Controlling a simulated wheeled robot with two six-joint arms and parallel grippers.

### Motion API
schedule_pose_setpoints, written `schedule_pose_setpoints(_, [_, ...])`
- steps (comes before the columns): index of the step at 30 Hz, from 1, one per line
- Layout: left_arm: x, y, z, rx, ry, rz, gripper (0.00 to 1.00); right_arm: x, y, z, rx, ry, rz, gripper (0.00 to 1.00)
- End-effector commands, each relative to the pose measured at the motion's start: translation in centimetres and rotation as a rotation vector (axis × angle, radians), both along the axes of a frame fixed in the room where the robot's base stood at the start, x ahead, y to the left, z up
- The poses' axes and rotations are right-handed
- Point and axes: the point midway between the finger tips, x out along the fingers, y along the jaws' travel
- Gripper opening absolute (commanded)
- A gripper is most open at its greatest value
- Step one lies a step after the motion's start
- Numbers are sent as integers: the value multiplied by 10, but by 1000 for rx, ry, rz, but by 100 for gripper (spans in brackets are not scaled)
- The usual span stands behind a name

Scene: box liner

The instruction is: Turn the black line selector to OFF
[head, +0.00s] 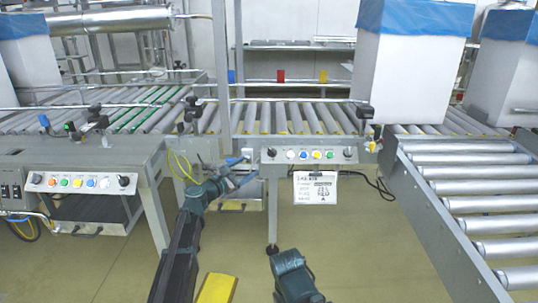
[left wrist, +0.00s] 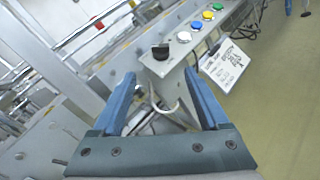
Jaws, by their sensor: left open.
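A black line selector knob (head: 271,153) sits at the left end of the middle conveyor's control panel (head: 310,155). The same knob shows in the left wrist view (left wrist: 160,52), just beyond my fingertips. Its setting cannot be read. My left gripper (head: 243,170) is open, with blue fingers, below and left of the knob and apart from it. In the left wrist view, the open left gripper (left wrist: 160,78) has nothing between its fingers except a view of the panel end and frame. A dark teal part of my other arm shows at the bottom of the head view; its fingers are not visible.
White, blue, yellow and green buttons (head: 329,155) run along the panel, with another black knob (head: 348,152) at its right end. A label sheet (head: 316,188) hangs below. A second button panel (head: 80,182) stands left. A roller ramp (head: 470,190) stands right. Floor between is clear.

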Motion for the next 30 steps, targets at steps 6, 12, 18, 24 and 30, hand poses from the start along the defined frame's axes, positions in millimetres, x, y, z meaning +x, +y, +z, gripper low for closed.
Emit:
schedule_pose_setpoints(6, [31,-22,0,2,0,-4,78,0,0,0,0,0,0,50])
schedule_pose_setpoints(12, [64,-46,0,4,0,-4,78,0,0,0,0,0,0,50])
schedule_pose_setpoints(18, [90,-67,0,4,-1,-3,78,0,0,0,0,0,0,50])
schedule_pose_setpoints(24, [104,-78,0,4,-1,-3,78,0,0,0,0,0,0,50])
schedule_pose_setpoints(30, [107,-82,0,4,-1,-3,78,0,0,0,0,0,0,50])
